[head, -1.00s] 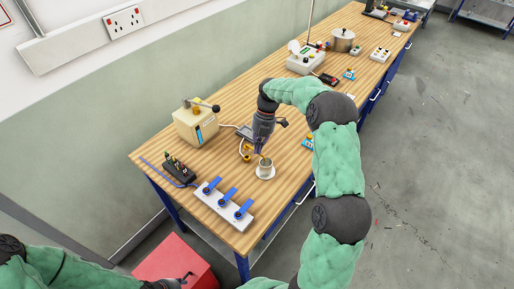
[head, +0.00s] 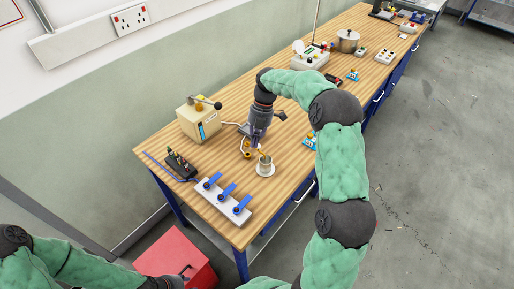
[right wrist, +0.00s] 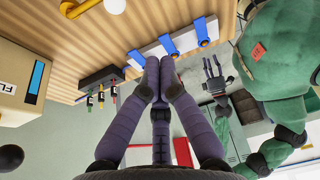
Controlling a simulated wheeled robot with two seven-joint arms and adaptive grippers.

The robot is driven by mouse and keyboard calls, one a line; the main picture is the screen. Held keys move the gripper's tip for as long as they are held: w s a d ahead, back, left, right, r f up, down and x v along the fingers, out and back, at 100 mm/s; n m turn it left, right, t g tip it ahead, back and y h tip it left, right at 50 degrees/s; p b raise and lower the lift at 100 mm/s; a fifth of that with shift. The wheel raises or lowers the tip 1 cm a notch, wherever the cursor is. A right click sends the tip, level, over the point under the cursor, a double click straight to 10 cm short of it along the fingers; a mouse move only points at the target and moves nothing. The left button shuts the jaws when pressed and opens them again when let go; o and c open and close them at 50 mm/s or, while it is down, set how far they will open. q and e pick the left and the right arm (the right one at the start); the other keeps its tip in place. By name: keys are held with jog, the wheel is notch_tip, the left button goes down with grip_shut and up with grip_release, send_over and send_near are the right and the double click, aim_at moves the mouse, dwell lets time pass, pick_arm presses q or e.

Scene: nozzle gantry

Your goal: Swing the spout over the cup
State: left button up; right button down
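The metal cup (head: 265,168) stands upright on a white saucer (head: 264,174) near the table's front edge. A brass-yellow spout fitting (head: 246,148) stands just left of and behind it, and a small yellow piece shows at the cup's rim. My right gripper (head: 254,145) points down between the fitting and the cup and hides part of the spout. In the right wrist view its purple fingertips (right wrist: 159,66) are together with nothing visible between them. A curved yellow pipe (right wrist: 85,8) shows at the top there. My left gripper (right wrist: 214,72) hangs away from the table, fingers apart.
A cream box with a lever (head: 198,120) stands behind left. A white strip with blue levers (head: 222,202) and a dark block of connectors (head: 180,165) lie at the near end. A red cabinet (head: 172,262) stands on the floor. Bare wood lies left of the cup.

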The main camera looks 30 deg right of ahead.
jog(key=v, duration=0.5)
jog(key=shift+w+d+r+p, duration=0.1)
jog(key=shift+w+r+p, duration=0.1)
jog(key=shift+r+p, duration=0.15)
